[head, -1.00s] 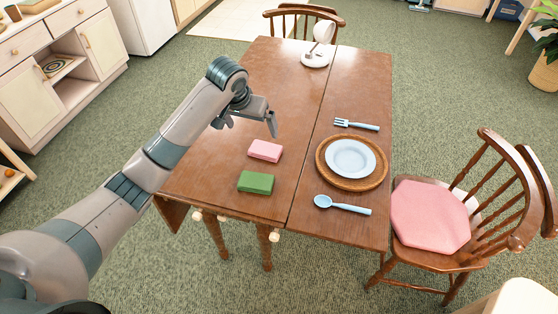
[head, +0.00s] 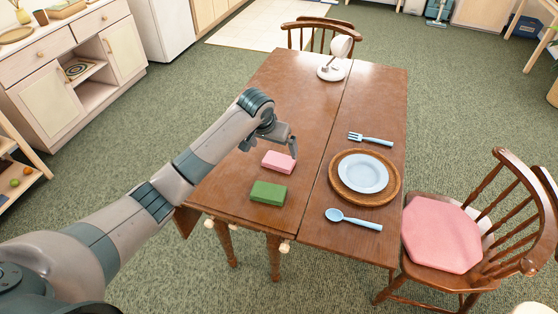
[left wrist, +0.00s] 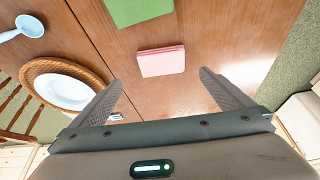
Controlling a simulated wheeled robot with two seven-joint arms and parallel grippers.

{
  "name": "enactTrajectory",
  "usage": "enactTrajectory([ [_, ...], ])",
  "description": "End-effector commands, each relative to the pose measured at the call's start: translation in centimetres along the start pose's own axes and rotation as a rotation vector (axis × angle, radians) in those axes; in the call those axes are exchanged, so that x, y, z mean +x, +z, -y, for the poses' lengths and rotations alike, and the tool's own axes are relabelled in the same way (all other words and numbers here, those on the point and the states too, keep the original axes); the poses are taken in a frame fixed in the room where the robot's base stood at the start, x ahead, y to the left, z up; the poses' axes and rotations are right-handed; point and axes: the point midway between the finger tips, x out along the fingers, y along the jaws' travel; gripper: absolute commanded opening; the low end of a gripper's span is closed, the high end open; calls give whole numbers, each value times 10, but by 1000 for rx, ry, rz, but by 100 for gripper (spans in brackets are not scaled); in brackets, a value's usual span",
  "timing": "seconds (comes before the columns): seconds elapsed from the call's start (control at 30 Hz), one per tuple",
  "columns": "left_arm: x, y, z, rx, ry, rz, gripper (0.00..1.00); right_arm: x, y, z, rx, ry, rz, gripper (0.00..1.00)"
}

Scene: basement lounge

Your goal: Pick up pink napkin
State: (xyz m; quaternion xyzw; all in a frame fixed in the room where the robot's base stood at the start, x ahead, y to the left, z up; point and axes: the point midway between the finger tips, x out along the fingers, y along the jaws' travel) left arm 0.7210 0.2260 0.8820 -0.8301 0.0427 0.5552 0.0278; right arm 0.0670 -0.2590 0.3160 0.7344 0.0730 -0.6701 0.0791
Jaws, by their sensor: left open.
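The pink napkin (head: 278,162) lies folded on the left part of the wooden table (head: 308,105), just beyond a green napkin (head: 268,193). My left gripper (head: 270,148) is over the table just beyond the pink napkin, with a fingertip close to its far right corner. In the left wrist view the pink napkin (left wrist: 161,61) lies ahead of the two spread fingers (left wrist: 165,88), with nothing between them. The green napkin (left wrist: 138,10) is cut off at the top edge there. I cannot tell the exact height of the fingers above the table. My right gripper is not in view.
A blue plate (head: 362,174) on a round wicker mat (head: 338,190) sits at the right, between a fork (head: 370,139) and a spoon (head: 353,219). A white dish (head: 331,73) stands at the far end. A chair with a pink cushion (head: 440,235) is at the right side.

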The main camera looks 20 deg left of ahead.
Motion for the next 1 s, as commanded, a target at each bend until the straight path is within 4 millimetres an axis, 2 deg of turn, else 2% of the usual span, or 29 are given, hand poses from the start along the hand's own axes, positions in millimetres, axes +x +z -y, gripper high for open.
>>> enactTrajectory([
  [0.2, 37, 0, 0, 0, -1, 3, 100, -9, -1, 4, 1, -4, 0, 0],
  [0.4, 58, 0, 0, 1, -1, 1, 100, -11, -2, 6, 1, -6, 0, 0],
  [1.0, 67, -2, 1, 0, -1, 0, 100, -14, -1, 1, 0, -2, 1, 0],
])
